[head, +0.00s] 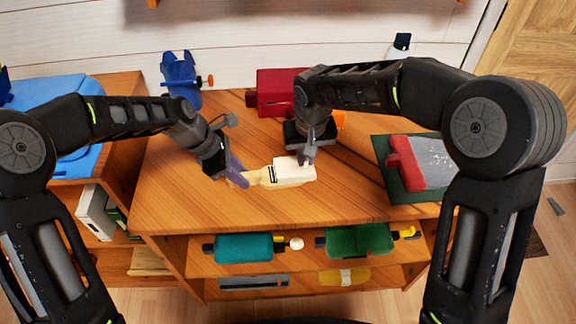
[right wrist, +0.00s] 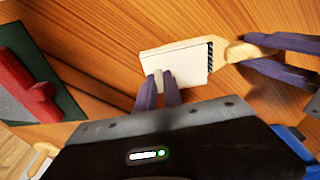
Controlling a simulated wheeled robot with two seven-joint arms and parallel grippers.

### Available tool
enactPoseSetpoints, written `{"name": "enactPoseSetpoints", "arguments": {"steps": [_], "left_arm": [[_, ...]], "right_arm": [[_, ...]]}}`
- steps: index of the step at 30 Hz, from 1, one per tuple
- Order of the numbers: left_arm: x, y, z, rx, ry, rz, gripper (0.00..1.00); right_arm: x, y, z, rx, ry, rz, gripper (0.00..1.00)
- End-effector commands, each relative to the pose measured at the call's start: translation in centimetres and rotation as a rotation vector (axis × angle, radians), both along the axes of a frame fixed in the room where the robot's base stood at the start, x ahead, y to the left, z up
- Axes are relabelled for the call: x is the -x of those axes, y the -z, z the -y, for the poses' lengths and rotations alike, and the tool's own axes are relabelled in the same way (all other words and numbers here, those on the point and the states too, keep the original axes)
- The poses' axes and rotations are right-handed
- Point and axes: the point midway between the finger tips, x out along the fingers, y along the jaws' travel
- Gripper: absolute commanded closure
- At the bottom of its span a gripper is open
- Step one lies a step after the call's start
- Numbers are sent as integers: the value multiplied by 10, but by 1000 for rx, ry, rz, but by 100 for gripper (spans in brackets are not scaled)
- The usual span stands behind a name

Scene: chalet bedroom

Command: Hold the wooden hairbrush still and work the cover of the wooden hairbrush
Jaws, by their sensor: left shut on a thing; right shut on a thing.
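The wooden hairbrush (head: 260,176) lies over the middle of the desk top, its pale handle pointing left. A white box-like cover (head: 294,170) sits around its head. In the right wrist view a narrow dark bristle strip shows between the cover (right wrist: 178,66) and the handle (right wrist: 243,50). My left gripper (head: 238,178) is shut on the handle; its purple fingers also show in the right wrist view (right wrist: 288,56). My right gripper (head: 307,156) is shut on the cover's far edge, with its fingertips (right wrist: 160,84) at that edge in the right wrist view.
A red-handled thing on a green mat (head: 385,163) lies to the right. A red box (head: 277,92) and a blue object (head: 180,72) stand at the back. Shelves below hold a teal case (head: 243,247) and a green case (head: 358,239). The front of the desk top is clear.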

Motion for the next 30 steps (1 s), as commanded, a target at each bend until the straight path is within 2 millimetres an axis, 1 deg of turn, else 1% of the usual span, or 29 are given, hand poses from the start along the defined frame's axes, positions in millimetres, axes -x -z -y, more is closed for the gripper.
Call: {"name": "enactPoseSetpoints", "arguments": {"steps": [6, 30], "left_arm": [[0, 0, 0, -1, 0, 0, 100], [0, 0, -1, -1, 0, 0, 100]], "right_arm": [[-2, 0, 15, 0, 3, 1, 100], [-6, 0, 62, 1, 1, 1, 100]]}}
